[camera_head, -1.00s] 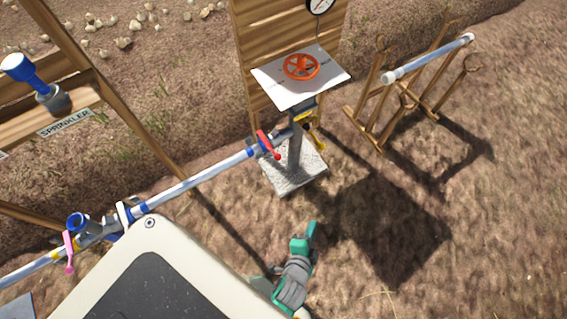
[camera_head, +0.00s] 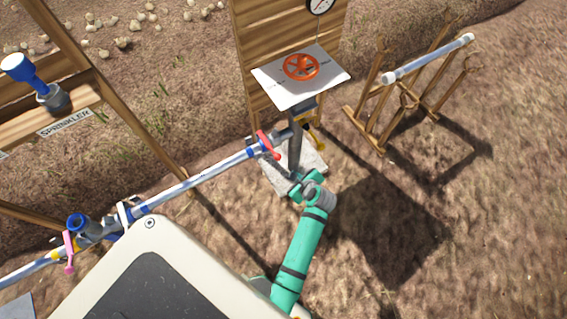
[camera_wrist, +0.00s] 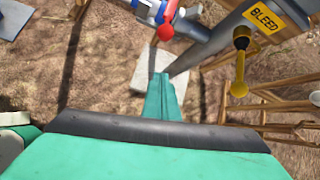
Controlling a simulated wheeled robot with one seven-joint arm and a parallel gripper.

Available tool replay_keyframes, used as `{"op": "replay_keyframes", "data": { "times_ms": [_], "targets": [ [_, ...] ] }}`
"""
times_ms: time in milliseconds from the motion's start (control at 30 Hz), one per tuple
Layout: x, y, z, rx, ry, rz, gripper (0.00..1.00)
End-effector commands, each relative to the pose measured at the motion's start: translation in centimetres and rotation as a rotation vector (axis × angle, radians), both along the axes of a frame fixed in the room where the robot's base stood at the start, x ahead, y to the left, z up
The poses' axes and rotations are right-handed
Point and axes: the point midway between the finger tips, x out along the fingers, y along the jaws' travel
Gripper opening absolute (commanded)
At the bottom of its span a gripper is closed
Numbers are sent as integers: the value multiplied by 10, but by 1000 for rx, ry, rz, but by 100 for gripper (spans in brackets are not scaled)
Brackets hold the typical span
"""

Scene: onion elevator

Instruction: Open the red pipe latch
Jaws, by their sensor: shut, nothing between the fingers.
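The red latch (camera_head: 266,142) sits on the blue-and-white pipe (camera_head: 205,178), near the grey post under the white panel. In the wrist view, the red latch (camera_wrist: 168,20) shows at the top, with a round red knob at its end. My gripper (camera_wrist: 162,78) is shut and empty. In the wrist view its green fingers point up the picture, below the knob and apart from it. In the head view my gripper lies just below and right of the latch, over the pale block, with its fingertips partly hidden.
A grey post with a yellow BLEED label (camera_wrist: 265,17) and a yellow lever (camera_wrist: 239,75) stands close on the right. An orange valve wheel (camera_head: 301,67) is above. A wooden rack (camera_head: 410,90) holds a pipe at right. A pink lever (camera_head: 69,252) is at far left.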

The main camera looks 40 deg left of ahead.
Motion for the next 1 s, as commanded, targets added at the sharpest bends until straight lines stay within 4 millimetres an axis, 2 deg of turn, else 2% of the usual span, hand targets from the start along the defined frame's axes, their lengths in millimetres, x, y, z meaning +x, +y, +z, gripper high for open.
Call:
{"op": "replay_keyframes", "data": {
  "times_ms": [333,700,1000],
  "targets": [
    [3,5,-6,-1,-3,1,0],
    [24,39,-50,-2,-2,1,0],
    [36,59,-75,-2,-4,2,0]
  ]
}}
